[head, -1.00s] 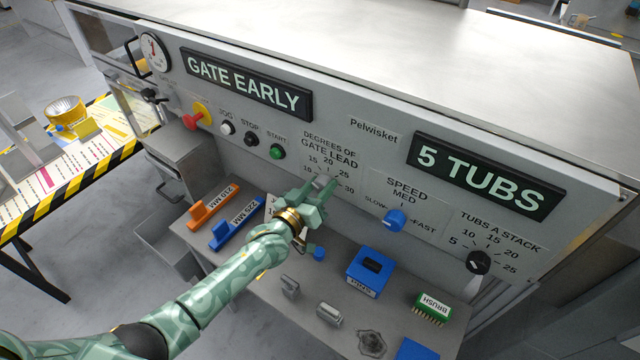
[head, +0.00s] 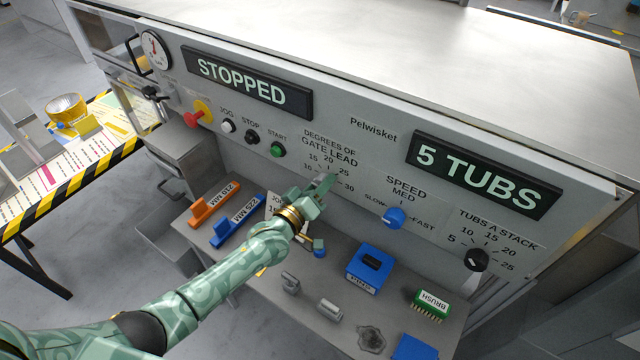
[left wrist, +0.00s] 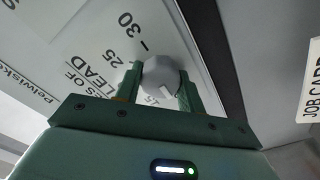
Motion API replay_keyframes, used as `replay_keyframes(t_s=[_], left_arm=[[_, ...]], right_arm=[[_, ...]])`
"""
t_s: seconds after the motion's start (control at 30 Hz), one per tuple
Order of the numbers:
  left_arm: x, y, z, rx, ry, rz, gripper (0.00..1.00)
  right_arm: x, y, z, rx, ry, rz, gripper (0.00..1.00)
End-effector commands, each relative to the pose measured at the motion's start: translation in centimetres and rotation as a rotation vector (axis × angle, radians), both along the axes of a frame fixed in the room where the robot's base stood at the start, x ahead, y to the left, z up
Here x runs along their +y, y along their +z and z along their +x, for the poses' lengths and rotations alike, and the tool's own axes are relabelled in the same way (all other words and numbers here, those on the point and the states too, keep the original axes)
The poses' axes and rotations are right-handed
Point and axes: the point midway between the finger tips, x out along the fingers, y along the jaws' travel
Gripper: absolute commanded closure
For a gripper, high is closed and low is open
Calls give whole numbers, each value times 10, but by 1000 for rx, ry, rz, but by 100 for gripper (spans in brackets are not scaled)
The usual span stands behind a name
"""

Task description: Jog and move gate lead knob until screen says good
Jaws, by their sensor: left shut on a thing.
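The gate lead knob (left wrist: 160,78) is a grey round knob, seen in the left wrist view between the two fingers of my left gripper (left wrist: 158,90). In the head view my left gripper (head: 322,186) is shut on it and hides most of it. Part of the printed dial (head: 329,163) shows around it, with numbers such as 15, 20 and 30. The left screen (head: 249,83) reads STOPPED. The white jog button (head: 228,126) stands on the panel to the left, apart from my gripper. My right gripper is not in view.
The black stop (head: 252,137) and green start (head: 277,150) buttons and a red knob (head: 194,119) sit left of the dial. A blue speed knob (head: 393,218) and a black stack knob (head: 476,260) are to the right. Tools and a blue box (head: 369,264) lie on the shelf below.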

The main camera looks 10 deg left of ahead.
Motion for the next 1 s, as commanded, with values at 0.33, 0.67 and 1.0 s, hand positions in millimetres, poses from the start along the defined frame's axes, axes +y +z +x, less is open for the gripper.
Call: replay_keyframes(t_s=[0.33,0.67,1.0], left_arm=[[0,0,0,0,1,2,40],[3,0,-7,1,0,2,40],[34,-1,-84,4,-1,4,40]], right_arm=[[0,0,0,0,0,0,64],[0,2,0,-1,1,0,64],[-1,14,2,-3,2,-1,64]])
